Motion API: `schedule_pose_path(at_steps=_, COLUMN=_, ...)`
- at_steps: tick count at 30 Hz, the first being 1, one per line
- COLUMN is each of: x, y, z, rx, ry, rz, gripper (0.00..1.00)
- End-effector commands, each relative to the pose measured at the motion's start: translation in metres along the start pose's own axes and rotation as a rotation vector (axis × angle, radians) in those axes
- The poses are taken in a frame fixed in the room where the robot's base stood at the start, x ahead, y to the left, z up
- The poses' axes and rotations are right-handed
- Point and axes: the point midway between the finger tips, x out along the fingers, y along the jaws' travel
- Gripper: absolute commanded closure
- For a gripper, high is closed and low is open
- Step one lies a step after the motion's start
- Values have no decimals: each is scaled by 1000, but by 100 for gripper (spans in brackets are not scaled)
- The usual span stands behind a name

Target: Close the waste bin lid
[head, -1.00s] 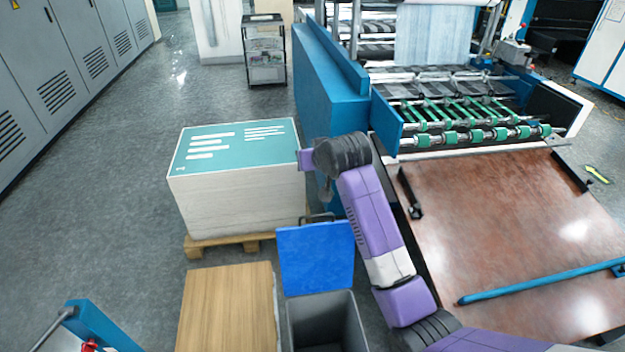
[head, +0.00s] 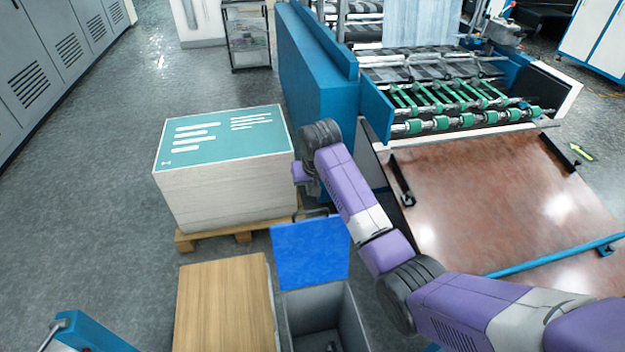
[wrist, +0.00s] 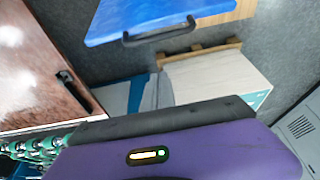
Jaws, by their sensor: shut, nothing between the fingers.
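The waste bin (head: 356,318) is a grey open box at the bottom middle of the head view. Its blue lid (head: 311,253) stands raised at the back of the opening. A dark bar handle (wrist: 158,31) sits on the lid's far edge and shows clearly in the wrist view, where part of the blue lid (wrist: 165,12) also appears. My gripper (head: 312,190) is small and partly hidden below my purple wrist in the head view. It is shut and empty, just behind and above the lid's top edge. Contact with the lid cannot be made out.
A pallet stack with a teal top (head: 222,135) stands behind and left of the lid. A wooden-topped block (head: 224,305) is beside the bin on the left. The blue machine side (head: 318,95) and brown table (head: 490,205) lie to the right.

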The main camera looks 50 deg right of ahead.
Motion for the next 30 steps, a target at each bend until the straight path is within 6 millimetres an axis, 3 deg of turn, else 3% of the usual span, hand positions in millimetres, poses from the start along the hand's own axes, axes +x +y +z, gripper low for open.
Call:
schedule_pose_path(at_steps=6, x=29, y=1, z=0, rx=2, ry=-3, rz=0, gripper=100)
schedule_pose_path(at_steps=18, x=16, y=1, z=34, rx=0, ry=0, rz=0, gripper=100)
schedule_pose_path(at_steps=30, x=16, y=0, z=38, rx=0, ry=1, rz=0, gripper=100)
